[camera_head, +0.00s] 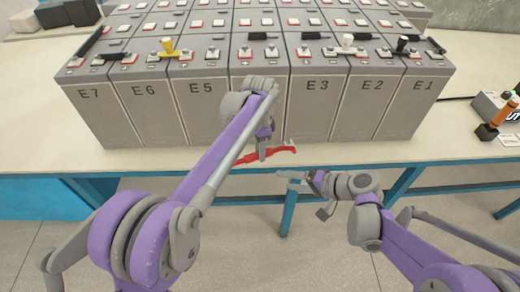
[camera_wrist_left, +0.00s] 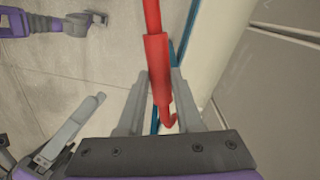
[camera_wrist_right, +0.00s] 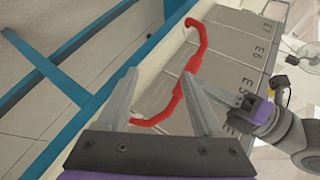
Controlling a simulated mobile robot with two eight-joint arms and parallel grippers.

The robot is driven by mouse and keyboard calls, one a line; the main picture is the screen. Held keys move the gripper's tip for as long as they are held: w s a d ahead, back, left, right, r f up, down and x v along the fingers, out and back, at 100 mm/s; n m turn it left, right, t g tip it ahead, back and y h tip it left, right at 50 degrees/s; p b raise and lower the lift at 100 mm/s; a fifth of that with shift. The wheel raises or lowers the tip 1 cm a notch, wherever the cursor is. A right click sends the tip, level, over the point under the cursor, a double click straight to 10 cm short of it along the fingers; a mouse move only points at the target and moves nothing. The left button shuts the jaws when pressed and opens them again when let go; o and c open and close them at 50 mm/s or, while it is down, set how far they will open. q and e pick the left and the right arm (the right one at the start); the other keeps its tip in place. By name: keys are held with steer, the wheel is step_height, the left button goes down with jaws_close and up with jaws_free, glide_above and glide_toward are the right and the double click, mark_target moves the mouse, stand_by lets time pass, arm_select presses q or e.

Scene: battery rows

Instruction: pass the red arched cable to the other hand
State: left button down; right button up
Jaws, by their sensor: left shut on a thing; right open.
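The red arched cable (camera_head: 262,156) is held in front of the battery row, near the table's front edge. My left gripper (camera_head: 263,153) is shut on it. In the left wrist view the cable (camera_wrist_left: 156,58) runs up from between the left fingers (camera_wrist_left: 158,100). My right gripper (camera_head: 285,176) is open and empty, lower and to the right of the cable in the head view. In the right wrist view the cable (camera_wrist_right: 196,60) crosses beyond the open right fingers (camera_wrist_right: 160,95); whether it lies between them is unclear.
Grey batteries labelled E7 to E1 (camera_head: 210,100) stand on the table behind the grippers. A yellow connector (camera_head: 170,47) and several black ones sit on top. A box with an orange-handled tool (camera_head: 503,112) is at the right. The table front (camera_head: 60,196) is blue.

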steer(key=s+d+n+h, duration=0.2)
steer(key=s+d+h, duration=0.2)
steer(key=s, duration=0.4)
steer(key=s+d+n+h, duration=0.2)
steer(key=s+d+h, duration=0.2)
steer(key=s, duration=0.5)
steer(key=shift+d+f+n+g+h, duration=0.2)
steer(key=shift+d+n+g+h, duration=0.15)
steer(key=shift+h, duration=0.55)
steer(key=shift+s, duration=0.1)
